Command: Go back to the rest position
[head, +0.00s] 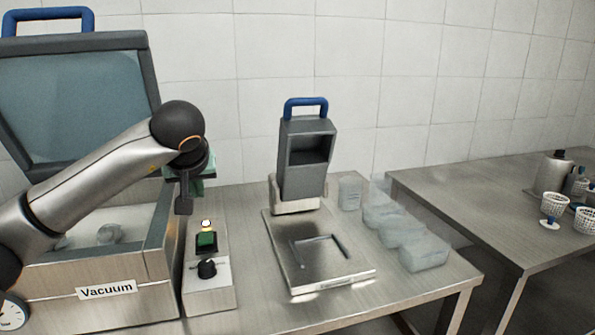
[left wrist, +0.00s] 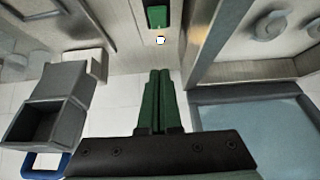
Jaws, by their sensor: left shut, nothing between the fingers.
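My left arm comes in from the left in the head view, across the front of the vacuum machine (head: 100,262). My left gripper (head: 184,205) points down between the machine's right side and the control box. In the left wrist view its two green fingers (left wrist: 158,78) are together with nothing between them. The vacuum machine's lid (head: 75,105) stands open with a blue handle. My right gripper is in neither view.
A control box (head: 209,285) with a green switch (head: 206,240) and black knob stands beside the machine. A sealing device (head: 318,285) with a raised grey head (head: 306,160) is to its right, then several translucent packs (head: 425,252).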

